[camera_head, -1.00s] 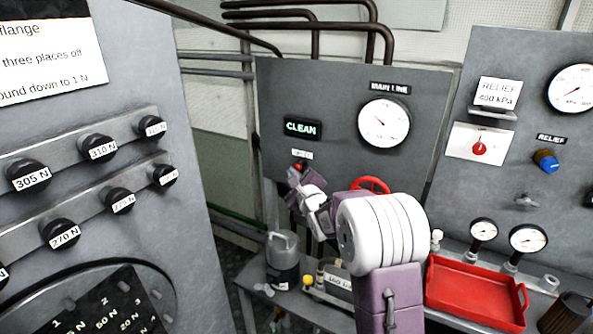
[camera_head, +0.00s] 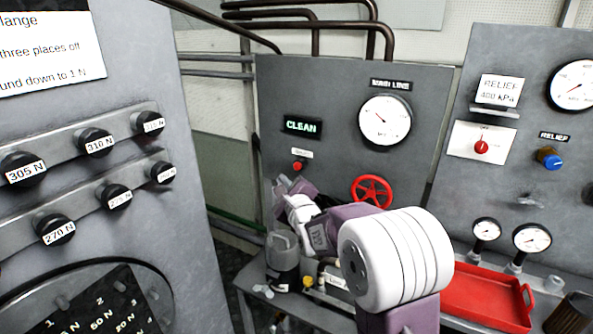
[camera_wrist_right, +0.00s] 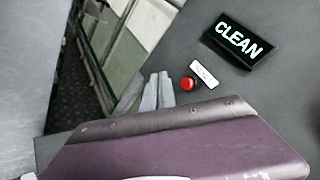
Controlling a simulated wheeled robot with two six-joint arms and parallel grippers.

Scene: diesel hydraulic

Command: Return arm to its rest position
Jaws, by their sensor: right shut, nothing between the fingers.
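My right arm, purple with white joints, comes up from the bottom of the head view. My right gripper (camera_head: 279,186) is just below and left of a small red button (camera_head: 297,166) on the grey main line panel (camera_head: 330,110). In the right wrist view the grey fingers of this gripper (camera_wrist_right: 157,84) are together and empty. There the red button (camera_wrist_right: 187,84) is to their right, apart from them in the picture. A lit CLEAN sign (camera_head: 302,126) is above the button. My left gripper is out of view.
A red handwheel (camera_head: 371,190) sits close behind my forearm. A grey jug (camera_head: 282,258) stands below the gripper on the bench. A red tray (camera_head: 490,299) lies at right. The large panel with labelled knobs (camera_head: 95,142) fills the left side.

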